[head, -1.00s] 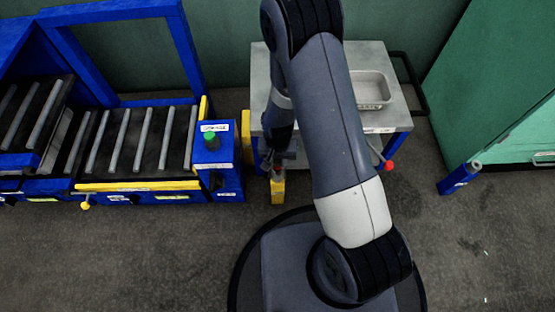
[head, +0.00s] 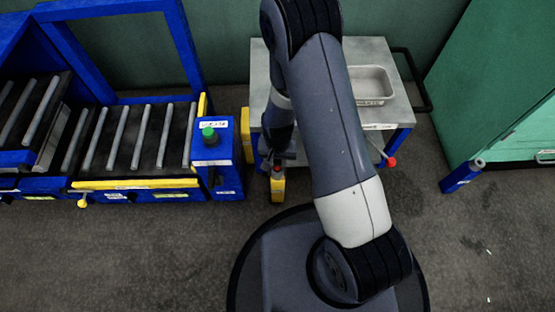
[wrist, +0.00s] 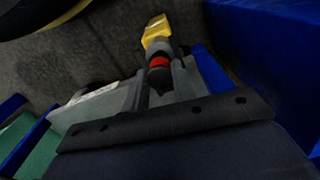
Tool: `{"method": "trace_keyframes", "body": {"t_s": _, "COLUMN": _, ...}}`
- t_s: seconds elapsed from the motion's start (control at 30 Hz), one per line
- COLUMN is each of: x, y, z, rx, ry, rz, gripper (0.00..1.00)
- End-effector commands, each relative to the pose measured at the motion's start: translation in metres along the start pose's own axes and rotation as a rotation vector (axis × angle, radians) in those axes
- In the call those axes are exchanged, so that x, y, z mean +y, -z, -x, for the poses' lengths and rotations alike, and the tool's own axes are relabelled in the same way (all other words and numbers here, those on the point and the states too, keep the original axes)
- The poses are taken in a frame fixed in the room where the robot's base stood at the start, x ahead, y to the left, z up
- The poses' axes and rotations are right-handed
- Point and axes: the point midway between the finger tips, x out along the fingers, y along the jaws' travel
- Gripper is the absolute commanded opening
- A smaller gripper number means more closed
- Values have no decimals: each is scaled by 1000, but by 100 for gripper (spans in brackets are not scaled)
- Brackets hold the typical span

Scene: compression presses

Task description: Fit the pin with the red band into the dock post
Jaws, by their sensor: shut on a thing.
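My gripper (wrist: 160,78) is shut on the pin with the red band (wrist: 160,62), its fingers on either side of the pin. In the wrist view the red band shows between a grey part and a dark tip. Whether pin and post touch cannot be told. A blue post (head: 460,177) with a grey round top leans at the right.
A grey table (head: 393,52) with a metal tray (head: 372,85) stands behind my arm; a red-knobbed lever (head: 391,161) sticks out at its front. A blue button box (head: 212,155) and roller conveyor (head: 130,135) are at left. A green cabinet (head: 510,90) is at right.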

Motion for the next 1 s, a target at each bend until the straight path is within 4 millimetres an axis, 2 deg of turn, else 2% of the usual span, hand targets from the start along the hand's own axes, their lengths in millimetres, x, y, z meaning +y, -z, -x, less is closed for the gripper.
{"method": "trace_keyframes", "body": {"t_s": 0.73, "x": 0, "y": 0, "z": -20, "rx": 0, "ry": 0, "rz": 0, "gripper": 2}}
{"method": "trace_keyframes", "body": {"t_s": 0.77, "x": 0, "y": 0, "z": -20, "rx": 0, "ry": 0, "rz": 0, "gripper": 26}}
{"method": "trace_keyframes", "body": {"t_s": 1.0, "x": 0, "y": 0, "z": -19, "rx": 0, "ry": 0, "rz": 0, "gripper": 46}}
